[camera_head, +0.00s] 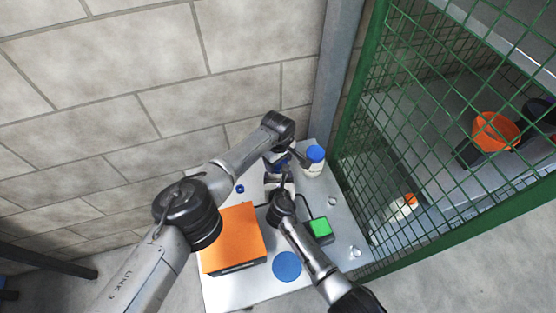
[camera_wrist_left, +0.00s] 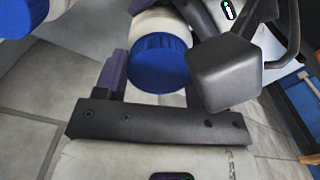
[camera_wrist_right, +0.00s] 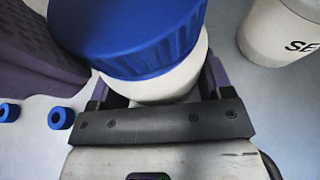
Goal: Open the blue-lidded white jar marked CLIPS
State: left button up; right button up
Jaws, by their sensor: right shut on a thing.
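A white jar with a ridged blue lid (camera_wrist_right: 140,35) fills the right wrist view. My right gripper (camera_wrist_right: 155,100) is shut on its white body, just below the lid. The lid (camera_wrist_left: 160,65) also shows in the left wrist view, facing the camera. My left gripper (camera_wrist_left: 150,95) is open, with one purple finger to the left of the lid; its other finger is mostly hidden behind a dark block of my right gripper. I cannot tell whether the left fingers touch the lid. In the head view my arms mostly hide this jar. No CLIPS marking is readable.
A second blue-lidded white jar (camera_head: 314,160) stands right of my grippers; a partly visible "SE" marks a white jar (camera_wrist_right: 280,30). The table also holds an orange box (camera_head: 235,232), green block (camera_head: 320,228), blue disc (camera_head: 287,265) and small blue rings (camera_wrist_right: 60,118). A green mesh cage (camera_head: 400,130) stands right.

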pick_arm(q)
jog(key=c, duration=0.4)
jog(key=shift+n, duration=1.7)
jog(key=o, duration=1)
jog(key=shift+r, duration=0.1)
